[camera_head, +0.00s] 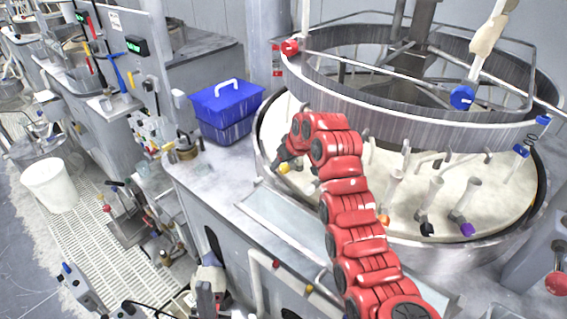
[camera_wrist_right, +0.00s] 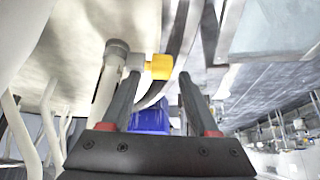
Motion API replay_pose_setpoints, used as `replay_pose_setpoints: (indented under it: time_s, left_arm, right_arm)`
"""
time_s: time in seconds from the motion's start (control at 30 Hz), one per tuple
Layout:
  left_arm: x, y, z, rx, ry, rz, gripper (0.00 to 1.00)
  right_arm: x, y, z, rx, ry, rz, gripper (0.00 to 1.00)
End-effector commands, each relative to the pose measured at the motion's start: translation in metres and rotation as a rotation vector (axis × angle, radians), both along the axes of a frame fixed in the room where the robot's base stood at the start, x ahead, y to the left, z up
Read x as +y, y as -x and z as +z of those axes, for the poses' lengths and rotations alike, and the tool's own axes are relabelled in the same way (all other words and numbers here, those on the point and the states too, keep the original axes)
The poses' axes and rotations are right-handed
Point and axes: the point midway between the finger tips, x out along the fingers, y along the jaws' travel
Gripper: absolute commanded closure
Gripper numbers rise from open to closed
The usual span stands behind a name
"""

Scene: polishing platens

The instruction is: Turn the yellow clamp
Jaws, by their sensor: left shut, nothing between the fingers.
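The yellow clamp (camera_head: 284,168) is a small yellow knob at the near left rim of the round platen. It also shows in the right wrist view (camera_wrist_right: 160,67), on a pale upright post. My right gripper (camera_head: 280,164), on the red arm, reaches over the platen to the clamp. In the right wrist view its two dark fingers (camera_wrist_right: 159,78) are apart, and the knob appears between their tips. I cannot tell whether a finger touches it. My left gripper (camera_head: 207,292) is low at the bottom edge, partly cut off, shut and away from the clamp.
A blue box (camera_head: 226,112) with a white handle stands on the bench just left of the platen. Several posts with coloured knobs, such as a purple one (camera_head: 466,229), stand on the platen. A large metal ring (camera_head: 400,98) hangs above it. A white bucket (camera_head: 50,186) is at far left.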

Motion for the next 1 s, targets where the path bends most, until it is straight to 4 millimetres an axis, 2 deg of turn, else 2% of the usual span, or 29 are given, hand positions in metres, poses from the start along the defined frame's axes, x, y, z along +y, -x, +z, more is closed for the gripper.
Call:
replay_pose_setpoints:
  time_s: [0.23,0.37,0.47,0.6,0.67,0.8,1.0]
  left_arm:
    - [0.000,0.000,-0.001,0.000,0.000,0.000,1.00]
    - [0.000,0.000,-0.006,0.000,0.000,0.000,1.00]
    - [0.000,0.000,-0.015,0.000,0.000,0.000,1.00]
    - [0.000,0.000,-0.031,0.000,0.000,0.000,1.00]
    - [0.000,0.000,-0.018,0.000,0.000,0.000,1.00]
    - [0.000,0.000,-0.011,0.000,0.000,0.000,1.00]
    - [0.000,0.000,-0.010,0.000,0.000,0.000,1.00]
  right_arm:
    - [0.000,0.000,0.000,0.000,0.000,0.000,0.40]
    - [-0.003,0.002,0.007,-0.005,-0.002,-0.001,0.40]
    - [-0.008,0.009,0.018,-0.004,-0.001,-0.001,0.40]
    - [-0.020,0.024,0.046,-0.008,-0.002,-0.002,0.40]
    - [-0.023,0.028,0.060,-0.001,-0.001,-0.002,0.40]
    - [-0.030,0.036,0.078,-0.002,-0.002,-0.002,0.40]
    - [-0.035,0.041,0.088,0.004,-0.007,-0.004,0.40]
